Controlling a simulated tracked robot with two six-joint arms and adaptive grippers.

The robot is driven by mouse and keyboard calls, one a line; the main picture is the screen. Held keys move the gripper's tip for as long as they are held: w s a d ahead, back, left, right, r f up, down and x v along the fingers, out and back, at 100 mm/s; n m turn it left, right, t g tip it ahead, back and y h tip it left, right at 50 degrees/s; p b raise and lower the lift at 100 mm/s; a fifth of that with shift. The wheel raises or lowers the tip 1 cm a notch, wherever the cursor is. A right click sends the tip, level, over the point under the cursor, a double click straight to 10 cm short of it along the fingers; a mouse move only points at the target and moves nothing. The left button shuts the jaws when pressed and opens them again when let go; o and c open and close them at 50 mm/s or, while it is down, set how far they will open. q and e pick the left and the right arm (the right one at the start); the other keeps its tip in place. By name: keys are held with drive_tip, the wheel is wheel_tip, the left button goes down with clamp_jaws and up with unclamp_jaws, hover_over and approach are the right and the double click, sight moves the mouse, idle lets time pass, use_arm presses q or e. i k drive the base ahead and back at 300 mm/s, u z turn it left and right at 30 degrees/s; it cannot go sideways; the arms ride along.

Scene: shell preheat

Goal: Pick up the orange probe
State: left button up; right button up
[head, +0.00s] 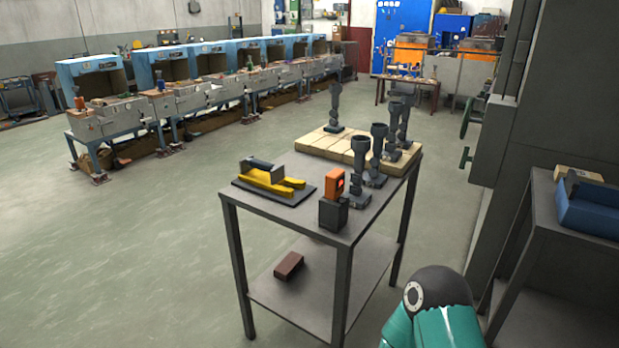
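The orange probe (334,183) stands upright at the near corner of the dark metal table (283,218), seated in or on a dark block-shaped holder (333,213). A small dark face shows on the probe's front. Its lower part is hidden by the holder. Neither of my grippers is in the head view. A teal and dark grey part of my arm (440,312) shows at the bottom right, apart from the table and the probe.
Yellow tongs or gloves (272,181) lie on a black mat left of the probe. Several dark shell-like parts (378,152) stand right of and behind it, some on pale blocks (317,143). A brown brick (289,265) lies on the lower shelf. A side table with a blue bin (590,208) stands right.

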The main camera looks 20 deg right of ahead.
sight(335, 180)
drive_tip(key=z, duration=0.15)
drive_tip(key=i, duration=0.75)
drive_tip(key=z, duration=0.6)
